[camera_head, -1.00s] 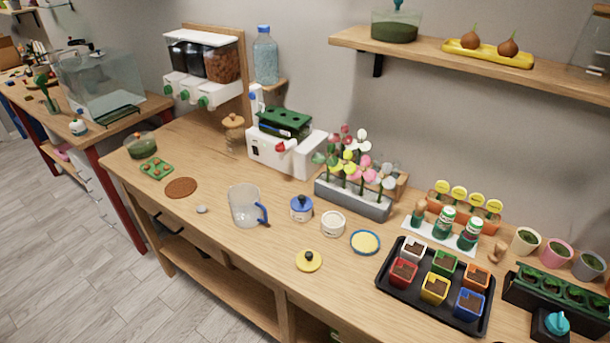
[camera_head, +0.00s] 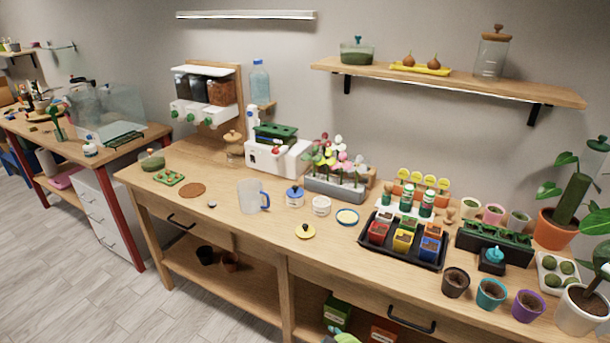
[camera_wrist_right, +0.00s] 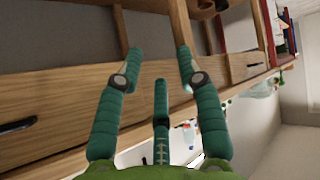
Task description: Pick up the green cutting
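I cannot single out the green cutting for sure. In the head view, a grey planter (camera_head: 335,189) holds several stems with green, pink, yellow, red and white heads. A dark planter (camera_head: 495,241) at the right holds several green plugs. My left gripper is in neither view.
A black tray (camera_head: 398,256) of coloured pots stands right of the middle. Loose pots (camera_head: 455,282) line the front right edge. The front left bench top is mostly clear.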

